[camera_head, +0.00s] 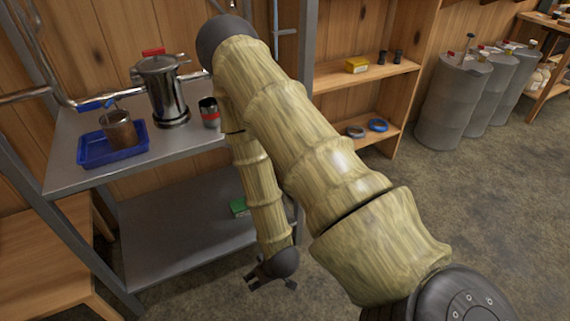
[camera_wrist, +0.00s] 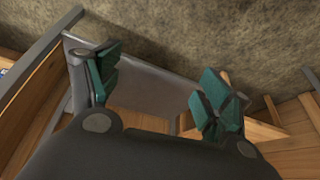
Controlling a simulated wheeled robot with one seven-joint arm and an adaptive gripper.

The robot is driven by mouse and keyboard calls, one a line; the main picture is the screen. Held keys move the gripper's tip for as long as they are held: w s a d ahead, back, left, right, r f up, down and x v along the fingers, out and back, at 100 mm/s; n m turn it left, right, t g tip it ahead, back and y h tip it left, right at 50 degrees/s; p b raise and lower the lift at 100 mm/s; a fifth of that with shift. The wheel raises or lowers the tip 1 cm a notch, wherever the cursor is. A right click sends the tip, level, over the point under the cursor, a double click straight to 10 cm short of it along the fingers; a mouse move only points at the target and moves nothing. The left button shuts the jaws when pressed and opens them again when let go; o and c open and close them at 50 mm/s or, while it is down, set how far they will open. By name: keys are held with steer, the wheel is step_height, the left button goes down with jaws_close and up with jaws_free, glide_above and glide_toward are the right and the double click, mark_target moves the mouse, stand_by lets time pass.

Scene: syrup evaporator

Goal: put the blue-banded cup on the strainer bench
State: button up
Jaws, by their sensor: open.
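I cannot make out a cup with a blue band in either view. A steel cup with a red band (camera_head: 209,113) stands on the upper grey metal shelf (camera_head: 72,178), beside a steel pot. Which surface is the strainer bench is not clear from the pictures. My gripper (camera_head: 270,284) hangs low in front of the metal shelf unit, apart from the cup. In the wrist view my gripper (camera_wrist: 162,88) has its teal-padded fingers spread, with nothing between them. My arm hides part of the scene behind it.
The steel pot (camera_head: 162,92) and a blue tray (camera_head: 84,155) holding a brown container (camera_head: 118,130) share the upper shelf. A green item (camera_head: 238,206) lies on the lower shelf. Wooden shelves (camera_head: 375,75) and grey drums (camera_head: 452,100) stand behind. The floor at right is clear.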

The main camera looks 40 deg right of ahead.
steer(key=s+a+f+g, duration=0.2)
steer(key=s, duration=0.5)
steer(key=s+a+f+g, duration=0.2)
steer(key=s, duration=0.6)
steer(key=shift+s+a+f+g, duration=0.15)
steer(key=shift+s+a+g, duration=0.05)
steer(key=shift+a+g, duration=0.1)
steer(key=shift+r+p, duration=0.9)
steer(key=shift+r, duration=0.05)
